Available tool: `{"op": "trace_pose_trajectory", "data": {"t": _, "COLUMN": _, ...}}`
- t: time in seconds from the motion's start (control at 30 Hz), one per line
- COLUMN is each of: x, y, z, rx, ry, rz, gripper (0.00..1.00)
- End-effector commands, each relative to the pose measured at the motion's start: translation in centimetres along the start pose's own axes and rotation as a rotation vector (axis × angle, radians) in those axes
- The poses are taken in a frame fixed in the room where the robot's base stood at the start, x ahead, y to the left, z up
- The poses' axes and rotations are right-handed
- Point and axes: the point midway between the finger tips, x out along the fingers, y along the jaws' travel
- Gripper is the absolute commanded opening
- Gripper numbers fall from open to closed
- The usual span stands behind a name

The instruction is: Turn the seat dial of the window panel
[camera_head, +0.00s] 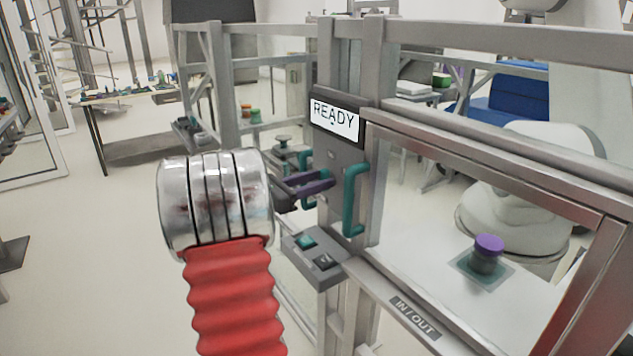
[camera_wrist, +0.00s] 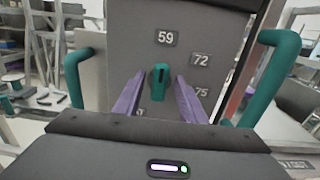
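The seat dial (camera_wrist: 160,88) is a small teal knob with a dark mark on its upper part, on the grey window panel (camera_wrist: 124,40). The mark points up, roughly at the label 59 (camera_wrist: 166,38). Labels 72 (camera_wrist: 201,59) and 75 (camera_wrist: 202,92) are at its right; another label at lower left is partly hidden. My gripper (camera_wrist: 160,76) is open, one purple finger on each side of the dial, with visible gaps. Contact depth is unclear. In the head view my gripper (camera_head: 326,180) is at the panel below the READY sign (camera_head: 334,119); the dial is hidden there.
Teal handles flank the panel, left (camera_wrist: 75,78) and right (camera_wrist: 268,75). A button box (camera_head: 315,257) juts out below my gripper. A window frame marked IN/OUT (camera_head: 414,317) is at right, with a purple-topped object (camera_head: 487,255) behind it.

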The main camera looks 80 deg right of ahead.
Motion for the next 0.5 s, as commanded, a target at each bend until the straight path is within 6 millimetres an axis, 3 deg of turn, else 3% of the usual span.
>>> {"op": "trace_pose_trajectory", "data": {"t": 0.3, "x": 0.16, "y": 0.03, "z": -0.02, "rx": 0.000, "ry": 0.000, "rz": 0.001, "gripper": 0.37}}
{"op": "trace_pose_trajectory", "data": {"t": 0.5, "x": 0.14, "y": 0.04, "z": -0.02, "rx": 0.000, "ry": 0.000, "rz": 0.001, "gripper": 0.23}}
